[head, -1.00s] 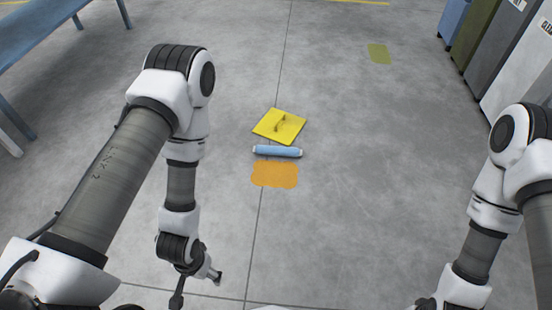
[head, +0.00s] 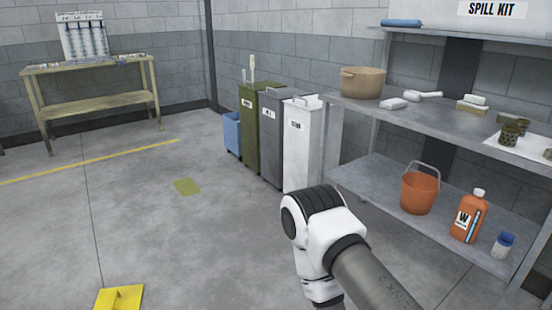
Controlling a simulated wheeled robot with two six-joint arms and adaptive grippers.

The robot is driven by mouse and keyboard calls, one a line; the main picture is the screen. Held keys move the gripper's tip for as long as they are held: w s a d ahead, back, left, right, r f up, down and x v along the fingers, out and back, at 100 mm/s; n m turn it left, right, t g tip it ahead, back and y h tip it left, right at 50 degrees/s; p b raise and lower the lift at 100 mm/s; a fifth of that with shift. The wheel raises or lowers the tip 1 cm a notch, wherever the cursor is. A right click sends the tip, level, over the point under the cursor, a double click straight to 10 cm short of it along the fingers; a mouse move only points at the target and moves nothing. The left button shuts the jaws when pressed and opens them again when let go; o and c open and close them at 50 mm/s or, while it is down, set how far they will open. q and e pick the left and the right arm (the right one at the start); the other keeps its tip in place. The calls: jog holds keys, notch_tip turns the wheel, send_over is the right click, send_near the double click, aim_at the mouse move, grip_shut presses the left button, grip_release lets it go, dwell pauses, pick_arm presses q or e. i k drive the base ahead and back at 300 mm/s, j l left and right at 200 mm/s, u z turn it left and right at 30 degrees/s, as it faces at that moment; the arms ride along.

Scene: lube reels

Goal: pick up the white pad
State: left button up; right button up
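Other pale items lie on the shelf below, so I cannot be certain which one is the pad. My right arm rises at the lower middle, in front of the shelving and well short of the top shelf. Its gripper is below the picture edge. My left arm and gripper are out of view.
Grey shelving (head: 345,103) at the right holds a tan pot (head: 362,84), an orange bucket (head: 419,194) and an orange jug (head: 467,218). Bins, one white (head: 305,150), stand left of it. A yellow sign (head: 120,298) lies on the floor. The floor at left is mostly clear.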

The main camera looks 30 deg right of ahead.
aim_at(391, 105)
jog(key=z, duration=1.55)
